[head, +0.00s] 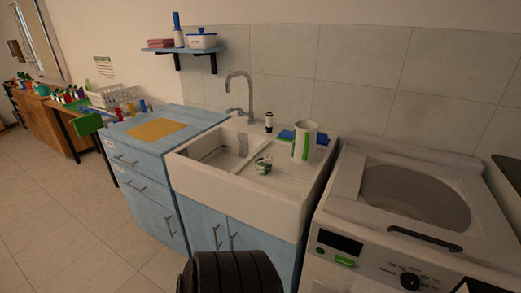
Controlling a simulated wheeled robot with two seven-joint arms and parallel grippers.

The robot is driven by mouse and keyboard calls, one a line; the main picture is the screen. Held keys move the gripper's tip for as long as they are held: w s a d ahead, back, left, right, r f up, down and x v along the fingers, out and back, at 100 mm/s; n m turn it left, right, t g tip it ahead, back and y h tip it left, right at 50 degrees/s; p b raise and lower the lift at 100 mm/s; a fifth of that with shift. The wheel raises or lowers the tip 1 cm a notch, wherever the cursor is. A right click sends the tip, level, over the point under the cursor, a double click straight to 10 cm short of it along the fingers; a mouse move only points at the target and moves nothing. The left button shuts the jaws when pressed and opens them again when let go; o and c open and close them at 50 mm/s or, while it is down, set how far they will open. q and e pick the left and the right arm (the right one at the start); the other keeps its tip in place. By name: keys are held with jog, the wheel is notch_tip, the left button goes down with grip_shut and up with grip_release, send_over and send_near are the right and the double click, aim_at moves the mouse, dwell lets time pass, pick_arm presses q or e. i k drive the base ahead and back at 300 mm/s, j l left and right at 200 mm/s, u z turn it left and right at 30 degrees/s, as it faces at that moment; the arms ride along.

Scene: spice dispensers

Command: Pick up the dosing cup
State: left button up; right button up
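A small white and green cup (263,165), which looks like the dosing cup, stands on the sink's right-hand ledge near the basin. Its fine details are too small to make out. A taller white container with a green mark (304,141) stands behind it to the right on the drainboard, apart from it. Neither of my grippers shows in the head view, so I cannot see whether they are open or shut.
The white sink (225,190) has a tall faucet (250,95). A small dark-and-white bottle (269,122) and blue cloth-like items (288,135) stand behind the cup. A washing machine (400,215) is on the right, a blue cabinet (145,190) on the left. The left floor is clear.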

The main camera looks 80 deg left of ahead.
aim_at(264, 165)
jog(key=u, duration=2.35)
